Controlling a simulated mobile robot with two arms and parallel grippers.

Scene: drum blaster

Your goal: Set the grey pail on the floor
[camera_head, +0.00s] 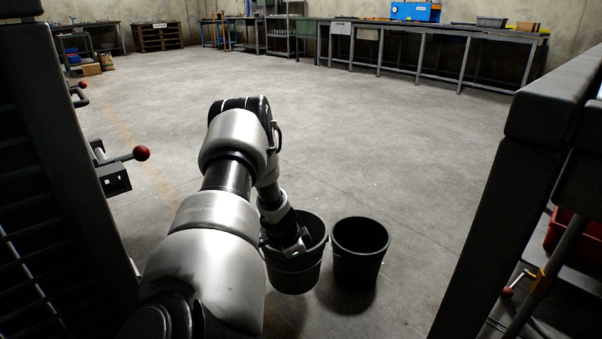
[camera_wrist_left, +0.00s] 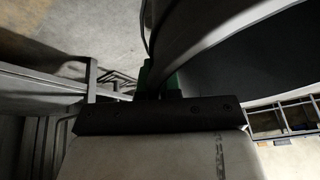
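A dark grey pail (camera_head: 298,275) is at the lower middle of the head view, upright or nearly so. My left gripper (camera_head: 296,247) is at its rim. In the left wrist view, the pail's curved rim (camera_wrist_left: 215,38) runs between the green-padded fingers (camera_wrist_left: 160,82), which are shut on it. A second dark pail (camera_head: 358,265) stands upright just to the right, close beside the first. I cannot tell whether the held pail's bottom touches the floor. My right gripper is not in view.
Bare concrete floor (camera_head: 400,150) lies open beyond and right of the pails. A dark frame (camera_head: 530,160) with a red bin (camera_head: 570,240) stands at right. A dark cabinet with a red-knobbed lever (camera_head: 140,153) is at left. Workbenches (camera_head: 440,35) line the back wall.

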